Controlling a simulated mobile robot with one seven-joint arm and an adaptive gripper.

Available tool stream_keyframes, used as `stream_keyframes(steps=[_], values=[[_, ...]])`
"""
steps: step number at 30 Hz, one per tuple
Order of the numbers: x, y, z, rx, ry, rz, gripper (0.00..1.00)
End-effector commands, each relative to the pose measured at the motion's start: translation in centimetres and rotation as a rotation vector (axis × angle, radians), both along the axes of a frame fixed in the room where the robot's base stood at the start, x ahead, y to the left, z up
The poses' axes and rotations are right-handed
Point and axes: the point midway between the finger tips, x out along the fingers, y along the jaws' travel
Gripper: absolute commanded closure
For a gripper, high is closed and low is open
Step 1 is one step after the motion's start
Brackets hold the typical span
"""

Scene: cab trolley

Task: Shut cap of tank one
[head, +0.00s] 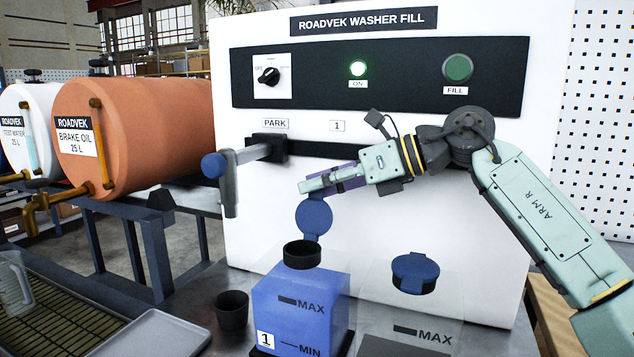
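Tank one (292,310) is a clear tank with blue liquid and a "1" label, standing at the front of the washer fill machine. Its black neck (301,254) is uncovered. Its round blue cap (313,217) stands raised on its hinge behind the neck. My gripper (304,187) points left, just above the raised cap in the picture. Its fingers are seen from the side, so I cannot tell whether they are apart or whether they touch the cap. I see nothing clearly held.
A second tank (408,325) with its blue cap (415,273) shut stands to the right. A fill nozzle (229,183) hangs at the PARK position on the left. A black cup (232,310) stands left of tank one, near a grey tray (150,335).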

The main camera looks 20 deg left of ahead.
Motion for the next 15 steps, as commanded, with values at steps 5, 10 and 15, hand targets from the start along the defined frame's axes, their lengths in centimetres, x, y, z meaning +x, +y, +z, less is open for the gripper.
stream_keyframes(steps=[5, 10, 15], values=[[-0.06, 0.55, -0.28, -0.001, 0.000, 0.000, 0.75], [-0.05, 0.54, -0.28, -0.001, 0.000, 0.000, 0.75], [-0.04, 0.53, -0.26, -0.001, 0.000, 0.000, 0.85]])
